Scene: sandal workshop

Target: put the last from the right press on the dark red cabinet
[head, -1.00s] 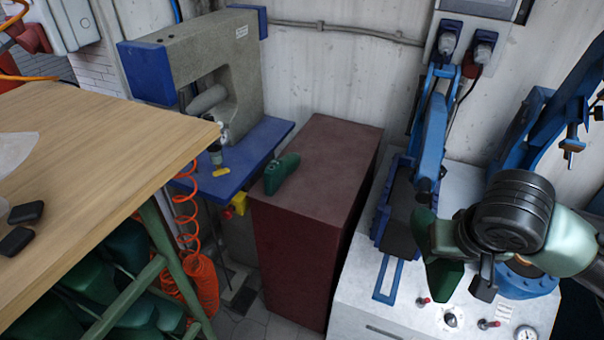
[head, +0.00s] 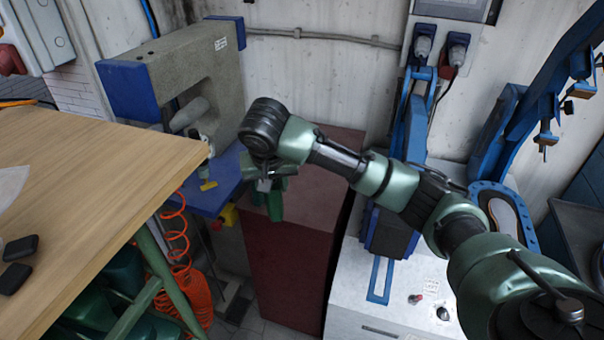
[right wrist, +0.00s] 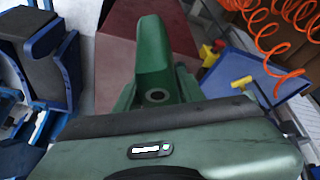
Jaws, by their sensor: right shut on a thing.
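The dark red cabinet (head: 310,215) stands between the blue-and-concrete machine and the white press bench. My right gripper (head: 270,186) is over the cabinet's left front part. It is shut on a dark green last (head: 276,207), which also shows between the fingers in the right wrist view (right wrist: 152,55), with a round hole near the gripper. I cannot tell whether the last touches the cabinet top. The second green last, seen on the cabinet earlier, is hidden or cannot be told apart behind my gripper. The right press (head: 507,215) holds a pale sole-shaped piece. My left gripper is out of view.
A wooden table (head: 100,165) is at the left. The machine's blue shelf (head: 215,190) adjoins the cabinet's left side. The left press (head: 395,225) stands close to its right. The cabinet's back and right top look free. An orange coiled hose (head: 190,290) hangs below the table.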

